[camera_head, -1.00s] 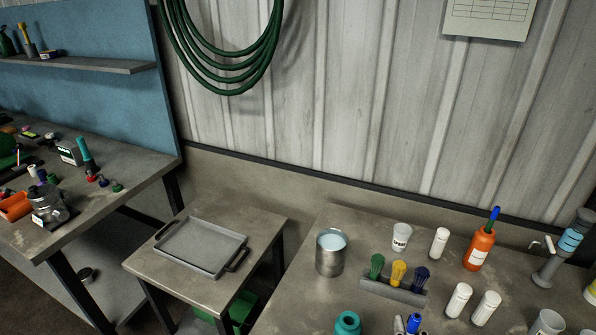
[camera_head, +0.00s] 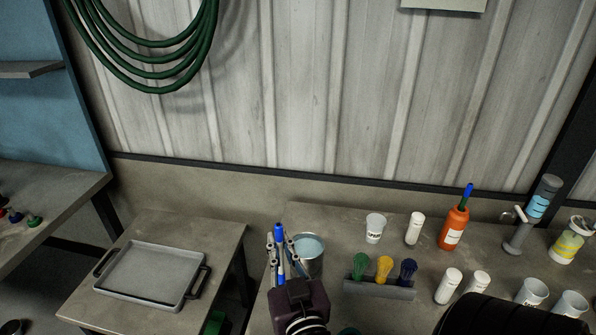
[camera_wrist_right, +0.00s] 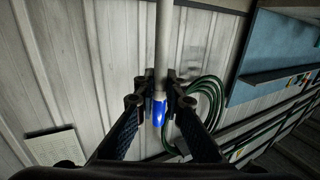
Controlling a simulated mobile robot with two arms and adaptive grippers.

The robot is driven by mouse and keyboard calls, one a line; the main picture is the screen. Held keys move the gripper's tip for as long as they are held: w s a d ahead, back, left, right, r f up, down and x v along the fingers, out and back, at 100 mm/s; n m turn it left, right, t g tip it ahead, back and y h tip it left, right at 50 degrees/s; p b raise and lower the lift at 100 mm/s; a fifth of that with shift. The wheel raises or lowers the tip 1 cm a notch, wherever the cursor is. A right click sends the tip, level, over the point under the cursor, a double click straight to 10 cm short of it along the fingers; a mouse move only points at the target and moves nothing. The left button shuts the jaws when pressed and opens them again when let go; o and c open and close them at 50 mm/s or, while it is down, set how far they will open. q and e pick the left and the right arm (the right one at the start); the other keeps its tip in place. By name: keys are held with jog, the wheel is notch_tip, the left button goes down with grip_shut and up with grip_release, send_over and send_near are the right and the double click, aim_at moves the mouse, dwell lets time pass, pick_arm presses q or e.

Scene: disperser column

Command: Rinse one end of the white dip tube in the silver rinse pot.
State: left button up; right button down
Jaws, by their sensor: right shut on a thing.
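My right gripper (camera_head: 281,252) is shut on the white dip tube (camera_wrist_right: 163,40). In the right wrist view the tube runs up out of the picture from between the fingers (camera_wrist_right: 158,88), with a blue part (camera_wrist_right: 160,110) below them. In the head view only a short blue and white piece (camera_head: 279,237) shows between the fingers. The silver rinse pot (camera_head: 314,262), with pale blue liquid in it, stands just to the right of the gripper, which partly covers it. Whether the tube touches the pot cannot be told. My left gripper is not in view.
A rack (camera_head: 379,290) with green, yellow and blue items stands right of the pot. White cups, white bottles and an orange bottle (camera_head: 453,229) stand on the same bench. A grey tray (camera_head: 150,274) lies on the lower table at left. A dark rounded form hides the bottom right.

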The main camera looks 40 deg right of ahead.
pick_arm(q)
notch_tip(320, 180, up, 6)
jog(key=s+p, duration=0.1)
jog(key=p, duration=0.4)
pick_arm(e)
jog(key=w+d+r+m+g+h, duration=0.2)
jog(key=d+r+m+g+h, duration=0.2)
jog(key=d+g, duration=0.15)
jog(key=w+d+r+m+g+h, duration=0.3)
jog(key=d+r+m+g+h, duration=0.15)
jog(key=d, duration=0.25)
pick_arm(q)
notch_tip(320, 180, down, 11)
jog(key=b, duration=1)
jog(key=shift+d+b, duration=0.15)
jog(key=shift+b, duration=0.25)
pick_arm(e)
notch_tip(320, 180, down, 16)
jog(key=t, duration=0.1)
jog(key=shift+s+a, duration=0.2)
jog(key=shift+s, duration=0.15)
jog(key=shift+r, duration=0.1)
dwell(0.4)
